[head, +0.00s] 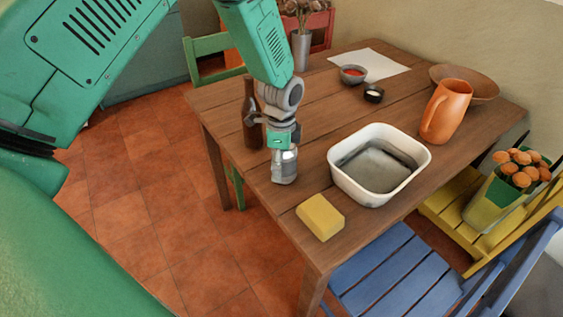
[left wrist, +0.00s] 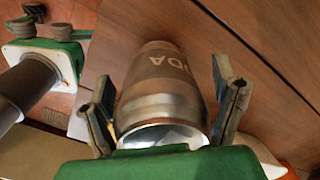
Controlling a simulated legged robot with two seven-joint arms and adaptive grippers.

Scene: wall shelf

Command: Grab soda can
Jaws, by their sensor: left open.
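The soda can (head: 284,167) is silver-grey and stands near the left edge of the wooden table. My left gripper (head: 283,148) is above it, with its fingers pointing down around the can's upper part. In the left wrist view the can (left wrist: 160,88) shows the letters "DA" and lies between the two spread fingers of the left gripper (left wrist: 163,80). A small gap shows beside the right finger; whether the left finger touches the can is unclear. My right gripper is in neither view.
A brown bottle (head: 252,122) stands close behind and left of the gripper. A white basin (head: 412,172) is right of the can, and a yellow sponge (head: 320,217) is in front. An orange pitcher (head: 447,108) stands farther right. The table edge (head: 236,173) is close on the left.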

